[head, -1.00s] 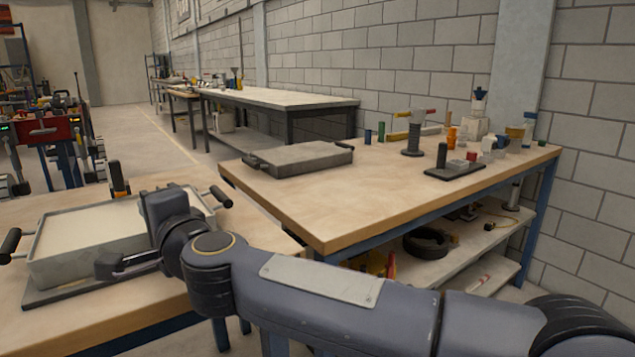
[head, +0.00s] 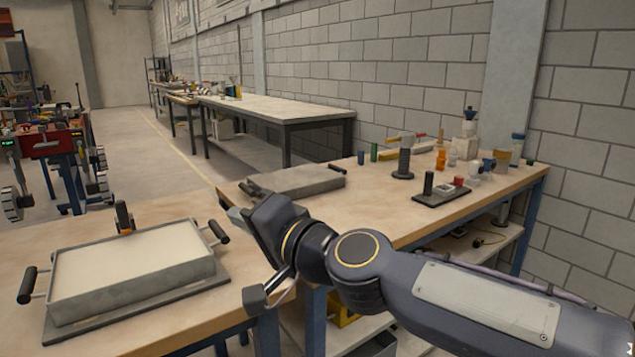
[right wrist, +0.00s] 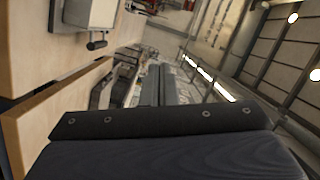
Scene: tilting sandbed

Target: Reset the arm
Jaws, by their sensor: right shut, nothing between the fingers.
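My right arm reaches in from the lower right in the head view. My right gripper (head: 236,213) is shut and empty. It is raised in front of the gap between the two near tables, right of the sandbed and apart from it. In the right wrist view the shut fingers (right wrist: 160,85) point away with nothing between them. The sandbed (head: 130,270) is a grey tray of pale sand with a black handle at each side, on a dark base on the left table. My left gripper is not in view.
The right table (head: 420,225) carries a grey lidded tray (head: 295,182), a dark stand (head: 440,193) and several small containers. My arm hangs over its near corner. A long bench (head: 275,107) stands behind.

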